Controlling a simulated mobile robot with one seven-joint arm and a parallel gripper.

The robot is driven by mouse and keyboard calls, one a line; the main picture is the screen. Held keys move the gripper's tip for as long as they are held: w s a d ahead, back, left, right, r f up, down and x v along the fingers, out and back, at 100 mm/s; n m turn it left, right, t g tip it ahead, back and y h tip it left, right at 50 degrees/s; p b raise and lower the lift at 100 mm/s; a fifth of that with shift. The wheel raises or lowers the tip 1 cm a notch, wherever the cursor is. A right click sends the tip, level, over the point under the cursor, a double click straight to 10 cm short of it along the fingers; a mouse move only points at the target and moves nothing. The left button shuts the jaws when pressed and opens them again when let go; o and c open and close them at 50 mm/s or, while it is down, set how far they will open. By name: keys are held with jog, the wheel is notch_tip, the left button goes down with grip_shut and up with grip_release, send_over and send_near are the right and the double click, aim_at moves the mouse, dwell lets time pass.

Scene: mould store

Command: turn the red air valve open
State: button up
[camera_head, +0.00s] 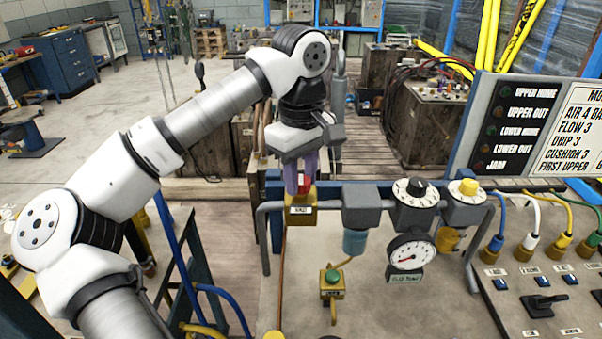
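The red air valve (304,182) shows as a small patch of red on top of a brass-coloured block (300,212) with a white label, at the left end of the grey air pipe. My gripper (302,185) points down over the valve from above. Its purplish fingers stand on either side of the red part and hide much of it. I cannot tell whether the fingers press on the valve or only stand around it. The valve's turn angle is not clear from here.
Right of the valve are a grey unit with a blue bowl (355,241), a black-knobbed regulator (415,192), a round gauge (410,253) and a yellow knob (467,188). A sign panel (520,125) stands at right.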

jog(key=shift+c, duration=0.9)
